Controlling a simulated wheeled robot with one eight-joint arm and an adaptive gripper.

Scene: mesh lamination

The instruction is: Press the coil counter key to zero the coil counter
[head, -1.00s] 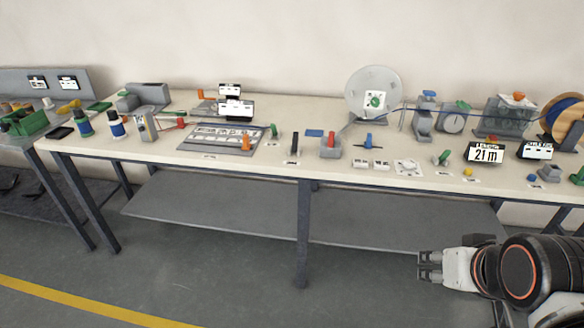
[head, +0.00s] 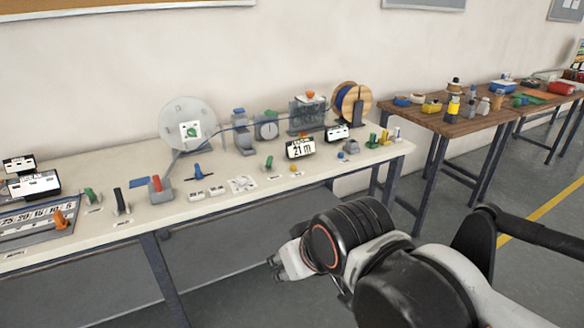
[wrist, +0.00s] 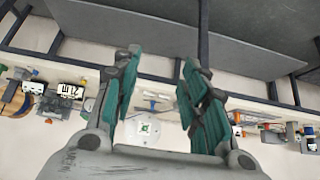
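A black display reading 21 m (head: 300,149) stands on the cream bench. A yellow button (head: 293,168) sits in front of it. A second display (head: 337,132) with unreadable small text stands to its right. A small blue button (head: 341,155) lies in front of that one. I cannot tell which button is the coil counter key. My gripper (head: 275,268) is low in front of the bench, apart from both buttons. In the wrist view my gripper (wrist: 158,68) has its teal fingers spread with nothing between them.
The cream bench (head: 225,200) carries a large grey disc (head: 188,125), a wooden spool (head: 352,103), coloured levers and a red-topped block (head: 160,188). A brown table (head: 440,122) with tools stands to the right. The floor in front of the bench is open.

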